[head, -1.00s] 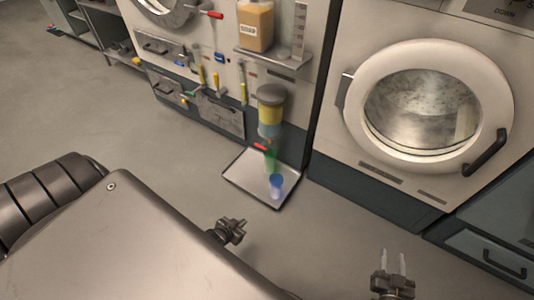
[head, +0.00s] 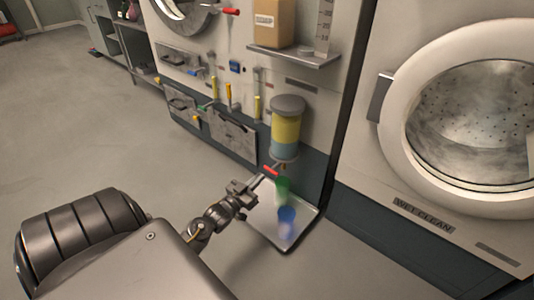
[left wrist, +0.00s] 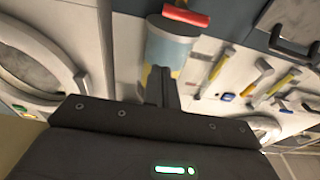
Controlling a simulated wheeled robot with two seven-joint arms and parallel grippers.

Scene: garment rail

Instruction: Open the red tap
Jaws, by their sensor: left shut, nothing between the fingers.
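The red tap (head: 271,170) sits at the bottom of a clear cylinder with yellow and blue layers (head: 286,130), mounted on the machine front. Its red handle also shows at the top of the left wrist view (left wrist: 186,15). My left gripper (head: 258,182) is shut and empty, just left of and slightly below the tap handle in the head view. In the left wrist view its closed fingers (left wrist: 161,86) point toward the cylinder; I cannot tell whether they touch anything. My right gripper is out of view.
A grey tray (head: 262,227) lies below the tap, with a blurred green shape (head: 282,188) and blue cup-like shape (head: 287,219) over it. Yellow-handled levers (head: 228,93) and a soap box (head: 273,22) are on the panel. A round-door washer (head: 470,125) stands right.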

